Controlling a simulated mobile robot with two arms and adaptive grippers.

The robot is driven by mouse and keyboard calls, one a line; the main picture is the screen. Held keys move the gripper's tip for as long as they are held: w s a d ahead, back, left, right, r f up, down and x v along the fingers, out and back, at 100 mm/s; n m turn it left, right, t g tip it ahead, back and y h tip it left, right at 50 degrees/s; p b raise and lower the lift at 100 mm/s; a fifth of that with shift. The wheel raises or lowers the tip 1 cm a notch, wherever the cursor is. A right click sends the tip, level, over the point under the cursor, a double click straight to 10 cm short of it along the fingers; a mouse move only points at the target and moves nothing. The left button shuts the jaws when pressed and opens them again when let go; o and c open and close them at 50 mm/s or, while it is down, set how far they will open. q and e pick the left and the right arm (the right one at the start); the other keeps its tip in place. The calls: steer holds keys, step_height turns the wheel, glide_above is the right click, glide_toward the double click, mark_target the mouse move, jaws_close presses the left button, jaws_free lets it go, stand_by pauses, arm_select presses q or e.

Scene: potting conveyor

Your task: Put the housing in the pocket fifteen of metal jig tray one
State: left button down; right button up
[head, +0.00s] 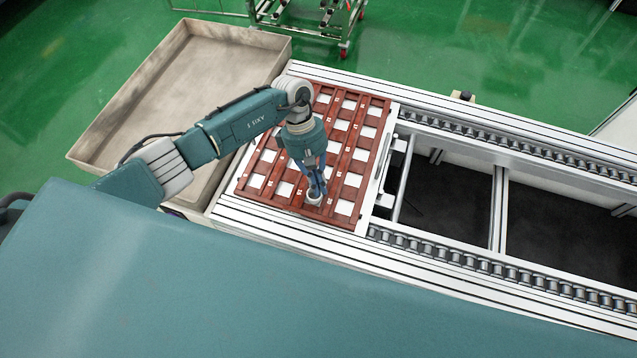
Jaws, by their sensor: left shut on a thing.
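The jig tray (373,102) is a reddish-brown grid with several pale square pockets and small number labels, lying on the conveyor. My left gripper (315,191) points down over the near part of the tray. It is shut on the housing (314,200), a small light-coloured round piece at its fingertips. The housing is at or just above the near row of the tray; I cannot tell whether it touches a pocket. My left arm and gripper hide some pockets in the tray's middle. The pocket numbers are too small to read. My right gripper is not in view.
A large beige open bin (180,80) stands left of the conveyor and looks empty. Roller chain rails (500,143) run to the right with open gaps between them. A metal cart (310,15) stands on the green floor behind.

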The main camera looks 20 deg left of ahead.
arm_select(q)
steer(key=shift+f, duration=0.2)
steer(key=c, duration=2.2)
jaws_free()
steer(key=shift+r, duration=0.35)
steer(key=shift+b+v, duration=1.7)
steer(key=shift+v, duration=4.2)
steer(key=shift+a, duration=0.1)
